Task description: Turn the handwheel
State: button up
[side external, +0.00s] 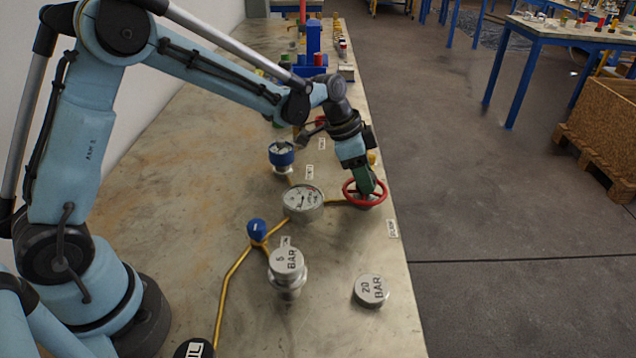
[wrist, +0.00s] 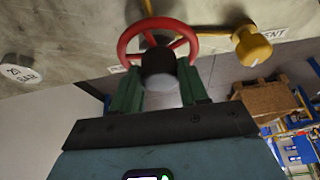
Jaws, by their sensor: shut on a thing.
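The red handwheel (side external: 352,187) stands near the right edge of the bench, with its rim and spokes showing. In the wrist view the handwheel (wrist: 128,38) is at the top middle, with a dark round hub (wrist: 158,62) in front of it. My gripper (side external: 369,188) reaches down to the handwheel from above. In the wrist view the two green fingers of my gripper (wrist: 160,84) stand either side of the hub and are shut on the handwheel. The exact contact of the fingertips is partly hidden by the hub and rim.
A pressure gauge (side external: 302,200), a blue knob (side external: 257,229), a "5 BAR" vessel (side external: 287,264) and a "20 BAR" cap (side external: 370,290) stand nearby. A yellow knob (wrist: 252,47) is right of the handwheel in the wrist view. The bench's front left is fairly clear.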

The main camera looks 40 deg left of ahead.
jog(key=m, duration=0.2)
jog(key=m+g+h, duration=0.1)
jog(key=m, duration=0.1)
jog(key=shift+w+a+g, duration=0.1)
jog(key=shift+w+g, duration=0.05)
jog(key=shift+g, duration=0.15)
jog(key=shift+m+g, duration=0.7)
jog(key=shift+m, duration=1.4)
jog(key=o, duration=1.1)
jog(key=shift+c, duration=0.2)
jog(key=v, duration=1.2)
jog(key=shift+r, duration=0.1)
